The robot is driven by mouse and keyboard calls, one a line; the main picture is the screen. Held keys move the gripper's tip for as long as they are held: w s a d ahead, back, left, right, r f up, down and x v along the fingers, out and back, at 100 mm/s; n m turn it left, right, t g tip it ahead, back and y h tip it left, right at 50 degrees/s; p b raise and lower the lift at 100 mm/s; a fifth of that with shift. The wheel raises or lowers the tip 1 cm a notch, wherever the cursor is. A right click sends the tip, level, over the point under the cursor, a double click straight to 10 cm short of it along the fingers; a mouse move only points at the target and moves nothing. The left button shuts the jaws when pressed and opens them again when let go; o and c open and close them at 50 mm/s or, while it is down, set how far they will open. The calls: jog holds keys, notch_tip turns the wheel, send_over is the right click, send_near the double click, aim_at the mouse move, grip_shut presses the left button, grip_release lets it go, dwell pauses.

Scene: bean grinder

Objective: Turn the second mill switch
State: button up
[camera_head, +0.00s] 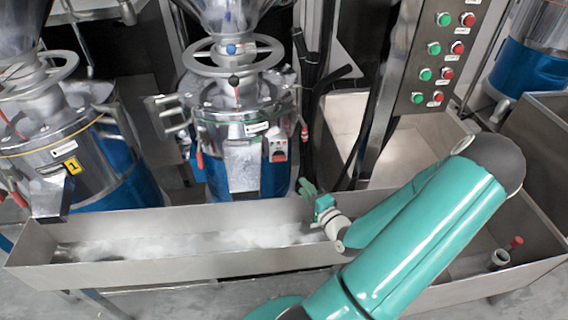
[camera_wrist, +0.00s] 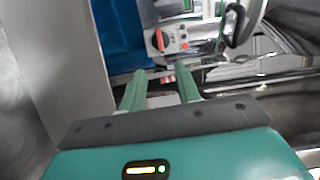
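The middle mill (camera_head: 237,125) is a steel and blue machine behind the long metal trough. Its switch box (camera_head: 277,148) is small and white with a red part, on the mill's front right side. The switch box (camera_wrist: 170,40) also shows in the wrist view, just beyond my fingertips, with an orange-red knob at its left. My gripper (camera_head: 312,192) is over the trough, below and to the right of the switch box. In the wrist view my gripper (camera_wrist: 161,74) has its two green fingers apart with nothing between them. It appears clear of the switch.
The steel trough (camera_head: 190,268) holds whitish material. Another mill (camera_head: 75,140) with a yellow "1" tag stands at left. A panel (camera_head: 440,60) with green and red buttons stands at upper right. Black hoses (camera_head: 312,75) hang right of the middle mill.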

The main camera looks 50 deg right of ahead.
aim_at(281, 160)
jog(key=x, duration=1.3)
jog(key=shift+w, duration=0.3)
grip_shut()
